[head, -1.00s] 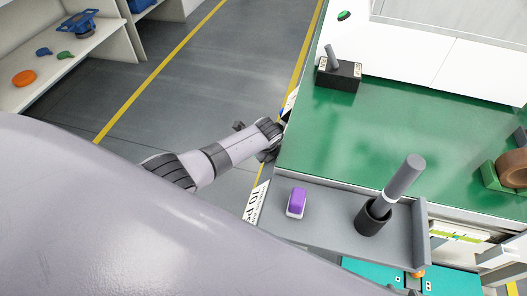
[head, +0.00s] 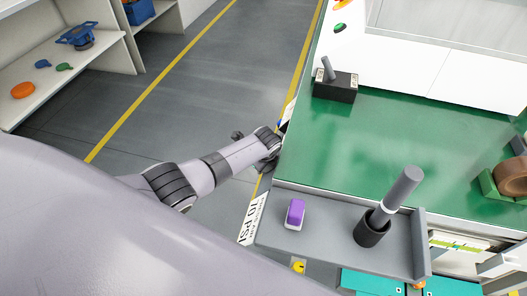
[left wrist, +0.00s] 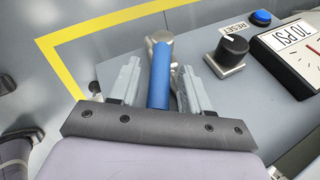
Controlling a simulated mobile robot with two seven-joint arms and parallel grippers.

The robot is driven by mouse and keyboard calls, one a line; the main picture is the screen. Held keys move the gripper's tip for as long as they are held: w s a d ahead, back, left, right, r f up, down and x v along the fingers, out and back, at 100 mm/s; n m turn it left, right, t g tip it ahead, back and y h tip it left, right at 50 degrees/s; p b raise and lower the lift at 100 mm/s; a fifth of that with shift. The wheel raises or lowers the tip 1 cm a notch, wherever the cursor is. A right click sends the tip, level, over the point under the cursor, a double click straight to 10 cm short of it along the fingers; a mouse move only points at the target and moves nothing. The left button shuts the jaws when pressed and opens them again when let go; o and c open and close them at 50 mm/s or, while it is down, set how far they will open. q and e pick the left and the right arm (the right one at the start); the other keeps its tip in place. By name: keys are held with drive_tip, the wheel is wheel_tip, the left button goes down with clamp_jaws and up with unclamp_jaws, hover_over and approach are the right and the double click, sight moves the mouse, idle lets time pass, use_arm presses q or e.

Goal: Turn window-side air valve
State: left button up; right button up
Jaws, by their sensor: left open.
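In the left wrist view, the air valve shows as a blue lever handle (left wrist: 160,82) on a metallic fitting (left wrist: 160,38) at the side of a grey panel. My left gripper (left wrist: 161,68) is open, with one finger on each side of the blue handle. The handle lies between the fingers; I cannot tell whether either finger touches it. In the head view, my left gripper (head: 270,142) is at the left edge of the green bench, partly hidden there, and the valve cannot be made out. My right gripper is not in view.
A black knob (left wrist: 233,47), a blue button (left wrist: 262,18) and a 70 PSI gauge (left wrist: 296,45) sit right of the valve. The green bench (head: 400,140) carries a black block (head: 335,86). A grey tray (head: 330,220) holds a purple item (head: 295,213).

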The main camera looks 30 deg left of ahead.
use_arm(q)
drive_tip(key=shift+r, duration=0.45)
wheel_tip(320, 180, up, 5)
drive_tip(key=p, duration=0.3)
drive_tip(key=shift+f, duration=0.15)
wheel_tip(320, 180, up, 14)
drive_tip(key=p, duration=0.3)
drive_tip(key=shift+r+p, duration=0.2)
drive_tip(key=shift+p, duration=0.1)
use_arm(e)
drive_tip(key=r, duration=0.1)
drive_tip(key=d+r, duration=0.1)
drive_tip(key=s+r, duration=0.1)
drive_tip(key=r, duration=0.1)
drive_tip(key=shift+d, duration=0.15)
